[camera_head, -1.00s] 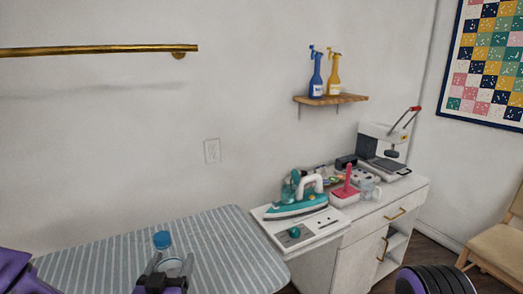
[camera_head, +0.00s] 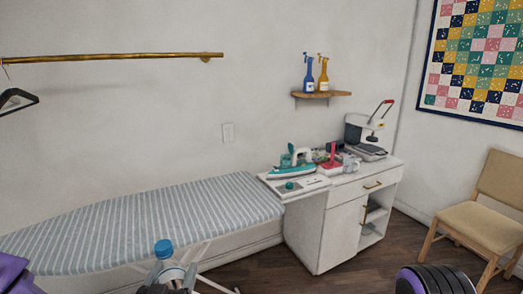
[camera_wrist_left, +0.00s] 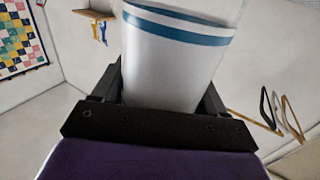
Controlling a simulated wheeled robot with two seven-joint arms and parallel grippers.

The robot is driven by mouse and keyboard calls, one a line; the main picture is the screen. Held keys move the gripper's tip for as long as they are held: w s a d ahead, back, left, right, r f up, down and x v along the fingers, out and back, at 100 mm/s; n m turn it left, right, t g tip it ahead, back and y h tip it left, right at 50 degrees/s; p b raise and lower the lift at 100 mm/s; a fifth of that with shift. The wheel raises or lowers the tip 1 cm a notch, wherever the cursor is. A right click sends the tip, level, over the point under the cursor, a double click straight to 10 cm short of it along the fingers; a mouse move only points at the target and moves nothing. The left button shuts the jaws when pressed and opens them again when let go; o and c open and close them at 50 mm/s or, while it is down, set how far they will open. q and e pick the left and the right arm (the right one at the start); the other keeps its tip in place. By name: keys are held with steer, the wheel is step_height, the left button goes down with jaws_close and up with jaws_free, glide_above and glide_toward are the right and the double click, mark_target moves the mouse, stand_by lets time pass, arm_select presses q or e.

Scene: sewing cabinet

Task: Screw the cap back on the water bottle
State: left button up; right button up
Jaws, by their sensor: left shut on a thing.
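In the left wrist view, the jaws (camera_wrist_left: 163,98) are shut around the bottle's pale body (camera_wrist_left: 165,70), which has a blue band. My right gripper is not in view.
A striped ironing board (camera_head: 150,222) stands behind the bottle. A white cabinet (camera_head: 335,230) to the right bears a teal iron (camera_head: 294,160) and other items. A chair (camera_head: 490,205) stands at far right. Dark floor (camera_head: 285,268) is clear between board and cabinet.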

arm_select(q)
steer(key=shift+w, duration=0.3)
steer(key=shift+o, duration=1.1)
steer(key=shift+w+f, duration=0.1)
steer(key=c, duration=0.5)
steer(key=shift+a, duration=0.1)
steer(key=shift+a+f+n+y, duration=0.3)
steer(key=shift+a+f+y, duration=0.3)
steer(key=shift+a, duration=0.15)
steer(key=shift+h, duration=0.6)
steer(key=f, duration=0.2)
steer(key=s+d+f, duration=0.1)
steer(key=f, duration=0.1)
steer(key=s+f, duration=0.1)
steer(key=f, duration=0.2)
steer(key=shift+d, duration=0.35)
steer(key=shift+s+f, duration=0.1)
steer(key=shift+f, duration=0.15)
